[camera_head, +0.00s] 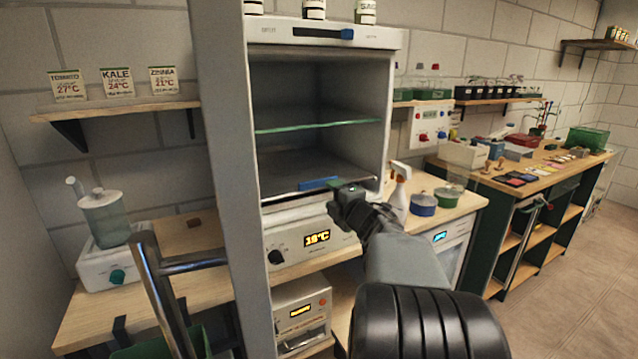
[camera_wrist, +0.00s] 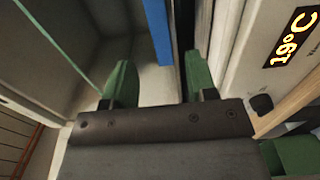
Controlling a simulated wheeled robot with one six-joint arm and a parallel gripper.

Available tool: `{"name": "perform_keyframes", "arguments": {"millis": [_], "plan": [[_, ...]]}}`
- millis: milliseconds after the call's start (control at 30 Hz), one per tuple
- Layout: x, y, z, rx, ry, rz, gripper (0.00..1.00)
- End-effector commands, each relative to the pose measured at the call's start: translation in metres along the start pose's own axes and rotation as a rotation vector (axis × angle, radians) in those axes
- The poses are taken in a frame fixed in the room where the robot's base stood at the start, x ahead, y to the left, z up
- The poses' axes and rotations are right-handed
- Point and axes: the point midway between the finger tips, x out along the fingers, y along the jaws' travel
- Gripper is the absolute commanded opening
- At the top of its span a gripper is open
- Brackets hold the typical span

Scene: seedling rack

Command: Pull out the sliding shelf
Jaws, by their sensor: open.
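The sliding shelf (camera_head: 290,181) is a dark flat panel low inside the open grey cabinet. A blue handle (camera_head: 319,184) sits on its front edge. The shelf looks pushed in, level with the cabinet opening. My gripper (camera_head: 340,189) is at the right end of the handle in the head view. In the wrist view my gripper (camera_wrist: 158,75) shows two green fingers spread apart with nothing gripped. The blue handle (camera_wrist: 159,30) lies ahead, between the lines of the fingers. I cannot tell whether a finger touches it.
A green glass shelf (camera_head: 318,126) is above in the cabinet. A control panel (camera_head: 290,243) reading 19°C is just below. A spray bottle (camera_head: 398,190) and blue and green round containers (camera_head: 423,204) stand close to the right of my gripper. A metal rail (camera_head: 155,275) is in front at left.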

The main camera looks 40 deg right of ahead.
Motion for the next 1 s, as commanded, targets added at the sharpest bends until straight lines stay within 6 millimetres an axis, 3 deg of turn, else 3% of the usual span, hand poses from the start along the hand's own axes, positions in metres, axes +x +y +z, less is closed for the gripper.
{"name": "perform_keyframes", "arguments": {"millis": [200, 400, 633, 1000], "plan": [[0.042, 0.000, -0.001, 0.001, 0.002, -0.001, 0.52], [0.069, 0.000, 0.000, 0.002, 0.000, -0.001, 0.52], [0.083, 0.000, 0.000, 0.001, -0.001, 0.000, 0.52], [0.085, 0.000, 0.000, 0.002, -0.002, 0.000, 0.49]]}}
